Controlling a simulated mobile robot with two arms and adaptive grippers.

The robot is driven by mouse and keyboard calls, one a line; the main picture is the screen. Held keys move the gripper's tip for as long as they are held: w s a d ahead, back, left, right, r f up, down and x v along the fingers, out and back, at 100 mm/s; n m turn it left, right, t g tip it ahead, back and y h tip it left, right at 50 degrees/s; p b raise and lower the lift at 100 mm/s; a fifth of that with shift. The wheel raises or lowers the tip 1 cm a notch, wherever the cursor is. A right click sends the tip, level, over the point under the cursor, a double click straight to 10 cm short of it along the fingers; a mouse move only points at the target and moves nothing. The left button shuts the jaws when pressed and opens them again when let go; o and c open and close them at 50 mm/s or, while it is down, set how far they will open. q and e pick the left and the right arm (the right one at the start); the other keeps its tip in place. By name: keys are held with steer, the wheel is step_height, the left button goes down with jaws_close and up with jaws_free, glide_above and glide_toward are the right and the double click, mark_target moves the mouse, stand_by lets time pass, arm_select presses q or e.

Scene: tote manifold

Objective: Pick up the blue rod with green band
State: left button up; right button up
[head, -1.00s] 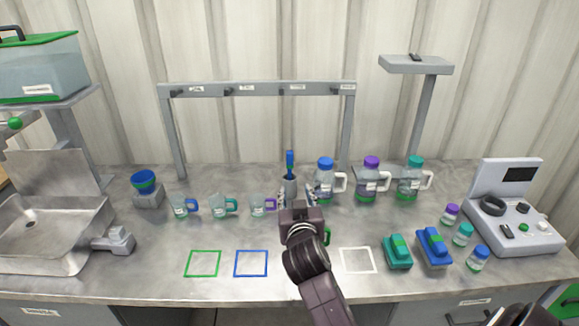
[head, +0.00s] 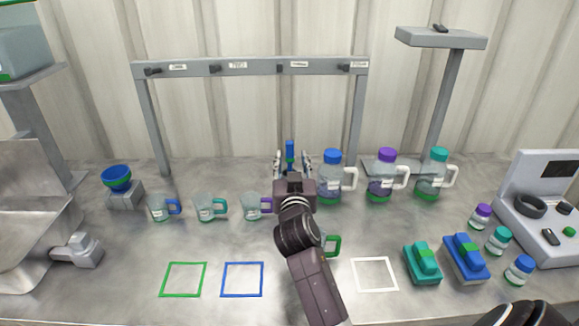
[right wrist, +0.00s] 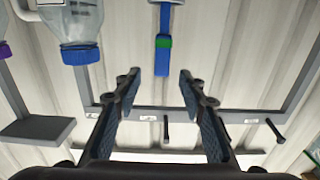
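The blue rod with green band (head: 290,151) stands upright at the middle of the bench, in front of the rack frame. Its lower part and whatever holds it are hidden behind my right gripper. My right gripper (head: 291,164) is open, with one finger on each side of the rod in the head view. In the right wrist view, which looks inverted, the rod (right wrist: 162,58) shows beyond and between the open fingertips (right wrist: 159,75), with a visible gap on both sides. I see no contact.
A blue-capped bottle (head: 331,178) stands close to the right of the gripper, beside purple-capped (head: 384,176) and teal-capped (head: 434,176) bottles. A purple-handled mug (head: 251,206) is close on the left. The rack frame's crossbar (head: 250,68) with pegs spans behind and above.

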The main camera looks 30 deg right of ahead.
mark_target(290, 147)
steer(key=shift+w+d+r+p, duration=0.3)
steer(key=shift+w+d, duration=0.2)
steer(key=shift+w, duration=0.3)
steer(key=p+x, duration=0.1)
steer(key=x, duration=0.3)
steer(key=shift+a+f, duration=0.15)
steer(key=shift+a, duration=0.05)
steer(key=shift+x, duration=0.75)
steer(key=shift+f, duration=0.1)
jaws_close()
